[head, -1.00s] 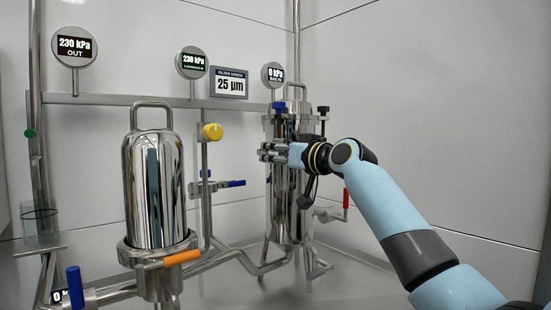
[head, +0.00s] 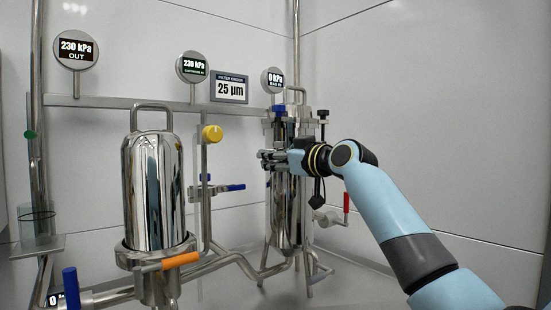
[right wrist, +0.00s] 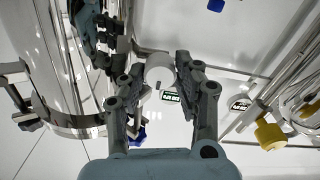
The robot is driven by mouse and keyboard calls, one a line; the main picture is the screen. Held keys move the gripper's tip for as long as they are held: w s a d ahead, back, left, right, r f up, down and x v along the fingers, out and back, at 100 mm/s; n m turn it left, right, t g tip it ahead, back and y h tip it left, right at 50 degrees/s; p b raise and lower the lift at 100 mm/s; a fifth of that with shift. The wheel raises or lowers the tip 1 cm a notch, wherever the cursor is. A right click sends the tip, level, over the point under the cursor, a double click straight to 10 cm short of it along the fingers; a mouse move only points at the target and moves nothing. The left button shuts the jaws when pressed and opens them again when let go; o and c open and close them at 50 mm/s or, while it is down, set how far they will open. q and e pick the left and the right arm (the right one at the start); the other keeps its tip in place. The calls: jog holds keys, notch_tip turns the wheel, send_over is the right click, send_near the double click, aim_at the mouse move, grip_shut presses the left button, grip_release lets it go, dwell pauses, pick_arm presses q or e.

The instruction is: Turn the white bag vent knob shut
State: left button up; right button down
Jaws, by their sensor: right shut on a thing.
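The white bag vent knob (right wrist: 160,68) shows in the right wrist view as a pale round piece between my right gripper's fingertips. My right gripper (right wrist: 161,75) is shut on it, with a finger on each side. In the head view, my right gripper (head: 268,159) is in front of the back steel housing (head: 287,215); the knob cannot be made out there. My left gripper is not in view.
A front steel housing (head: 152,195) with an orange handle (head: 167,261) stands left. A yellow knob (head: 212,133), a blue-handled valve (head: 230,187) and a red-handled valve (head: 346,203) are nearby. The bag gauge (head: 272,79) reads 0 kPa.

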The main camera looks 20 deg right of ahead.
jog(key=c, duration=1.2)
grip_release()
jog(key=v, duration=1.2)
